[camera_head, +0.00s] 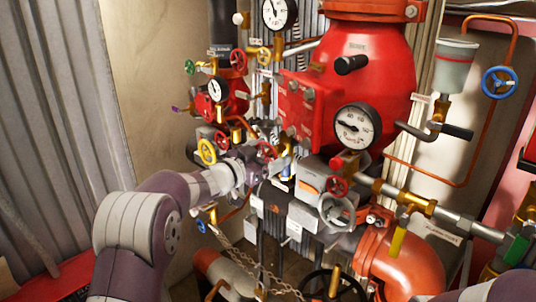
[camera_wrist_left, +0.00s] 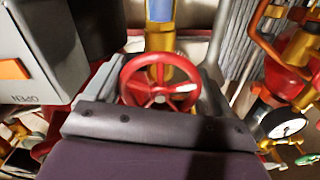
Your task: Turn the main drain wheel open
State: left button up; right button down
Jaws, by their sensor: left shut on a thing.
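My left gripper (camera_head: 277,163) reaches in among the pipework left of centre in the head view. It is shut on a red handwheel (camera_wrist_left: 160,84), whose spoked rim sits between the two fingers in the left wrist view. A brass stem with a blue part stands behind this wheel. In the head view the red handwheel (camera_head: 267,151) is small and partly covered by the gripper. I cannot read a label naming it as the main drain. My right gripper is not in view; only part of my right arm shows at the lower right.
A grey box with an orange panel (camera_head: 310,184) stands close right of the gripper. A chain (camera_head: 237,254) hangs below. Pipes crowd the area; the left wall side is clearer.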

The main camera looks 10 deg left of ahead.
pick_arm(q)
jog(key=shift+r, duration=0.45)
jog(key=o, duration=0.7)
jog(key=shift+o, duration=0.9)
jog(key=shift+w+d+f, duration=0.15)
jog(key=shift+d+f, duration=0.05)
jog(key=shift+f, duration=0.05)
jog(key=shift+a+f+b, duration=0.1)
jog(key=shift+a+b, duration=0.05)
jog(key=shift+b, duration=0.15)
jog(key=b+v, duration=0.6)
jog(key=v, duration=0.6)
jog(key=shift+s+b, duration=0.3)
jog(key=shift+a, duration=0.1)
